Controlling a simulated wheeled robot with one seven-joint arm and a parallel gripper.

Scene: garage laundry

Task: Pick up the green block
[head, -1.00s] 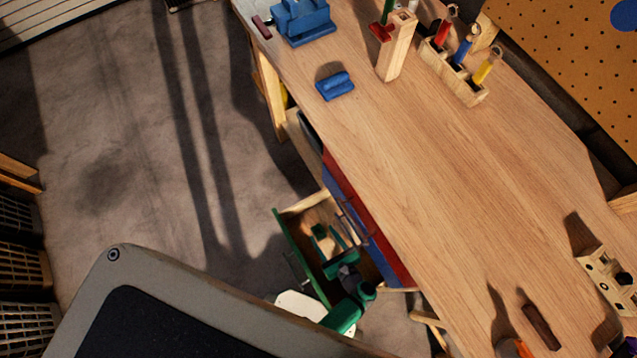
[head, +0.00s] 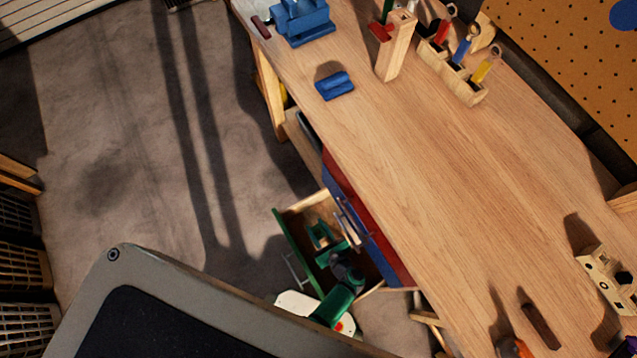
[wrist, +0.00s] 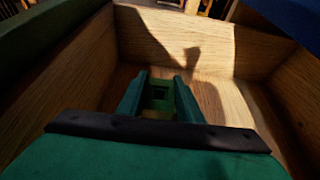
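The green block (wrist: 159,92) lies low in the open wooden drawer, in shadow. In the wrist view it shows between the two green fingers of my gripper (wrist: 160,96), with the drawer floor under it. The fingers stand apart, one on each side of the block; I see no clear grip on it. In the head view my gripper (head: 326,240) reaches down into the drawer (head: 305,203), and the block there is hard to tell from the green fingers.
The drawer's wooden walls (wrist: 180,45) stand close around my gripper, with a green front (head: 290,245). The workbench top (head: 440,190) is beside and above it, holding a blue block (head: 335,86), a blue vise (head: 303,22) and a tool rack (head: 455,75). Open floor (head: 120,150) lies left.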

